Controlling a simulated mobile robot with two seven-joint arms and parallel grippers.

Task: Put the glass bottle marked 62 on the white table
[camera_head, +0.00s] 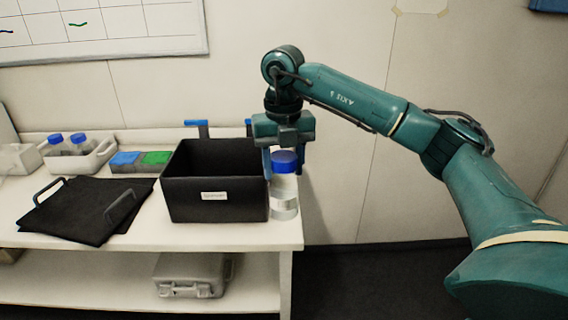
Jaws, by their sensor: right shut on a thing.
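A glass bottle (285,197) with a blue cap and a pale band is at the right end of the white table (150,232), just right of a black box. No number is legible on it. My right gripper (284,158) points down over the bottle and is shut on it near the cap. The bottle is upright; I cannot tell whether its base touches the tabletop or hangs slightly above it. My left gripper is not in view.
The open black box (215,202) bears a small white label. Left of it lies a black panel (80,212) with two handles. Behind are a white tray (85,164) with blue-capped bottles and blue and green blocks (140,160). A grey case (190,275) sits below.

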